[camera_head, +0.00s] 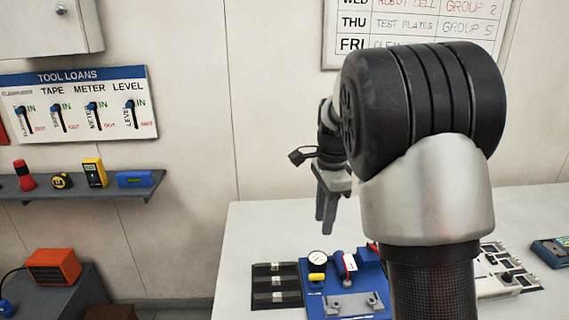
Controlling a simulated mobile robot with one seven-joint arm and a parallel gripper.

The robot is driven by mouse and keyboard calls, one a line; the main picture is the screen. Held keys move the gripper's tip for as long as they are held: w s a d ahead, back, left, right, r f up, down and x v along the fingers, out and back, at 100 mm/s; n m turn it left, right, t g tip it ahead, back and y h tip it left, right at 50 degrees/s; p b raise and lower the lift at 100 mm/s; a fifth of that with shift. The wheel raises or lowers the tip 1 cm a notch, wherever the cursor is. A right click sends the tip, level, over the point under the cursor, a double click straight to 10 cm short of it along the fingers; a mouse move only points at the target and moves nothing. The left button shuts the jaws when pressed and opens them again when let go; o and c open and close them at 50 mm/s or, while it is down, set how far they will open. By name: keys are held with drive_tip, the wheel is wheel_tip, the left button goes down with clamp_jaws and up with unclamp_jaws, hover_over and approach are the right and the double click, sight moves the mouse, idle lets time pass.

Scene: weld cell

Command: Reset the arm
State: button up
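My arm rises through the right half of the head view, with its large black joint in front of the wall. My gripper (327,212) hangs at the far side of the arm, pointing down above the white table (262,225). Its fingers appear close together, but from this angle I cannot tell whether they are open or shut. I see nothing held between them. The gripper is apart from the blue fixture (316,275) on the table below it. My arm hides part of the table and of the fixture.
The blue fixture carries a round gauge (318,258) and a red-and-white part (348,264). A black tray (276,287) lies to its left. A white panel (505,272) and a blue device (552,251) lie at right. A shelf (85,193) with tools hangs at left, under the TOOL LOANS board (82,104).

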drive_tip(key=s+r+n+t+p, duration=0.1)
drive_tip(key=s+r+n, duration=0.2)
drive_tip(key=s, duration=0.6)
drive_tip(key=s+r+n+t, duration=0.2)
drive_tip(key=s+r+n, duration=0.2)
drive_tip(key=s+n, duration=0.4)
drive_tip(key=s+r+n+t+p, duration=0.1)
drive_tip(key=s+r+n, duration=0.3)
drive_tip(key=s, duration=0.6)
drive_tip(key=shift+a+n+t+p, duration=0.25)
drive_tip(key=shift+n+t+p, duration=0.05)
drive_tip(key=shift+n+t, duration=0.35)
